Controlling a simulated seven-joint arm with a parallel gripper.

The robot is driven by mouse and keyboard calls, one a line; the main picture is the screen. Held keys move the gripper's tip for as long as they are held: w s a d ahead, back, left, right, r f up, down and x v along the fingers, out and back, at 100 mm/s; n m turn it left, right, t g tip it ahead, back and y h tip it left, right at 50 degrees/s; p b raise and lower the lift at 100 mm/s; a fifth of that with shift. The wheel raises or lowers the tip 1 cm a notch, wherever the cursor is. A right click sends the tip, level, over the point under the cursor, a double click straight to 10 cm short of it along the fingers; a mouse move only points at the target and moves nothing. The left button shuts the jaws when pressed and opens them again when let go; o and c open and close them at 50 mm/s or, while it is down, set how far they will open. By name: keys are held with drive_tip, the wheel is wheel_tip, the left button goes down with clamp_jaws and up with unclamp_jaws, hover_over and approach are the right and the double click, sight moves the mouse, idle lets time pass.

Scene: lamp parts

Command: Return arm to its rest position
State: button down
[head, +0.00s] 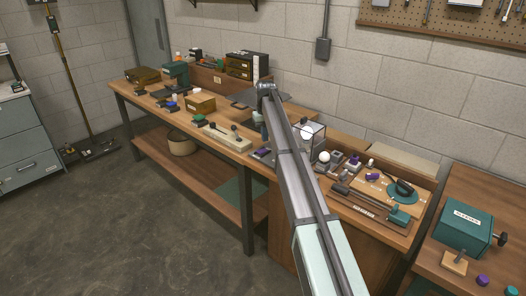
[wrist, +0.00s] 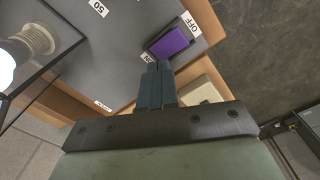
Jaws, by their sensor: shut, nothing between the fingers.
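My gripper (wrist: 157,70) is shut and empty in the wrist view, its two dark blue fingers together. They point over a grey panel (wrist: 112,62) and end just below a purple block (wrist: 174,42) beside an "OFF" label; I cannot tell if they touch the panel. My arm hides part of the bench there.
A tray (head: 350,207) with tools lies right of my arm. A teal machine (head: 462,227) stands on the right bench. The floor at left is largely clear.

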drive_tip(key=shift+r, duration=1.45)
drive_tip(key=s+a+f+m+t+h, duration=0.2)
drive_tip(key=s+a+f+m+t, duration=0.5)
drive_tip(key=a+f, duration=0.55)
drive_tip(key=s+d+f+n+g, duration=0.1)
drive_tip(key=s+d+f+g, duration=0.1)
drive_tip(key=s+d+f, duration=0.5)
drive_tip(key=s+d+f+n+g, duration=0.1)
drive_tip(key=s+d+f+g, duration=0.2)
drive_tip(key=s+f, duration=0.9)
drive_tip(key=s+d+f+n+g, duration=0.15)
drive_tip(key=s+d+f, duration=0.4)
drive_tip(key=f, duration=0.65)
drive_tip(key=s+d+f+g, duration=0.2)
drive_tip(key=s+f, duration=0.2)
drive_tip(key=s, duration=0.9)
drive_tip(key=s+d+f+g+y, duration=0.1)
drive_tip(key=s+d+f+g, duration=0.2)
drive_tip(key=s, duration=1.1)
drive_tip(key=s+d+f+g+y, duration=0.1)
drive_tip(key=s+f, duration=0.3)
drive_tip(key=s, duration=1)
drive_tip(key=shift+s+d+f+g, duration=0.25)
drive_tip(key=shift+d+f+g, duration=0.15)
drive_tip(key=shift+d+g, duration=0.25)
